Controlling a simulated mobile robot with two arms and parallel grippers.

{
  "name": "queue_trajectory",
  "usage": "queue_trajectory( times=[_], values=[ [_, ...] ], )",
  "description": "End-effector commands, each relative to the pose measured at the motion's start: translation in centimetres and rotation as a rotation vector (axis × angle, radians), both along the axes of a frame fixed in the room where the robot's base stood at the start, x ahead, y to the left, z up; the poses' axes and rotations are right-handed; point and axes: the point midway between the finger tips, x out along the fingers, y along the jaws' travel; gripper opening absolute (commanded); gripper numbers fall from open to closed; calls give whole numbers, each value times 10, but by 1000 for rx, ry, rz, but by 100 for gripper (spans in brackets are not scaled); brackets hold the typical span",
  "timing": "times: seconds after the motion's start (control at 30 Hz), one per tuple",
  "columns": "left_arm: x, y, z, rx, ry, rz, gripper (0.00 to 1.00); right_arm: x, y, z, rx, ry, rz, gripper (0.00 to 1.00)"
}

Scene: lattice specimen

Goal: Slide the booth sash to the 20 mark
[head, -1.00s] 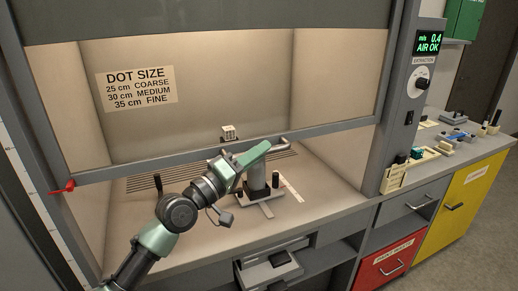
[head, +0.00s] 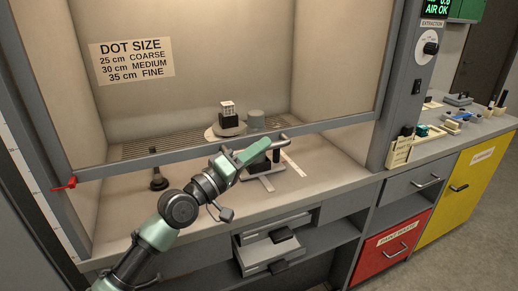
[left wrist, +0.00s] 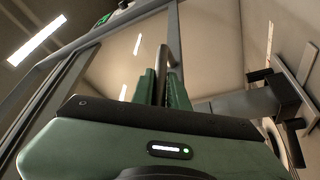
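The booth sash is a clear pane with a grey bottom rail (head: 335,130), partly lowered over the lit booth. Its metal handle (head: 284,139) sticks out from the rail. My left gripper (head: 268,147) reaches it from below left. In the left wrist view the green fingers (left wrist: 161,80) have the handle bar between them, with no clear gap. A red pointer (head: 65,184) sits at the rail's left end beside a white scale strip (head: 32,188). The scale's numbers are too small to read. My right gripper is in neither view.
Inside the booth are a small cube (head: 228,107) on a dark block and a white T-shaped stand foot (head: 263,183). An open drawer (head: 270,254) juts out below the bench. A red drawer (head: 392,250) and a yellow door (head: 458,190) are at the right.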

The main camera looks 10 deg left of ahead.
Motion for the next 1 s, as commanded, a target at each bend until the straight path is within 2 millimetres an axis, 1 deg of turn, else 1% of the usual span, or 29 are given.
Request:
queue_trajectory(
  times=[0.03, 0.07, 0.37, 0.47, 0.57, 0.8, 1.0],
  values=[
    [0, 0, -1, 2, 2, -1, 28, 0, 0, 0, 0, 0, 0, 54],
    [0, 0, -1, 2, 2, -1, 36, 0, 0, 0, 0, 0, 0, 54],
    [0, 0, 0, 0, 0, 0, 36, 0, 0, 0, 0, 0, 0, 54],
    [-4, 4, -3, 0, 0, 1, 36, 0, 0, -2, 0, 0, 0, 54],
    [-15, 12, -7, 1, 2, 2, 36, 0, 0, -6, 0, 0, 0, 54],
    [-48, 36, -17, 2, 2, 1, 36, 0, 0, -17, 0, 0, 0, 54],
    [-61, 45, -18, 2, 1, 0, 36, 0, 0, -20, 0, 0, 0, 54]
  ],
)
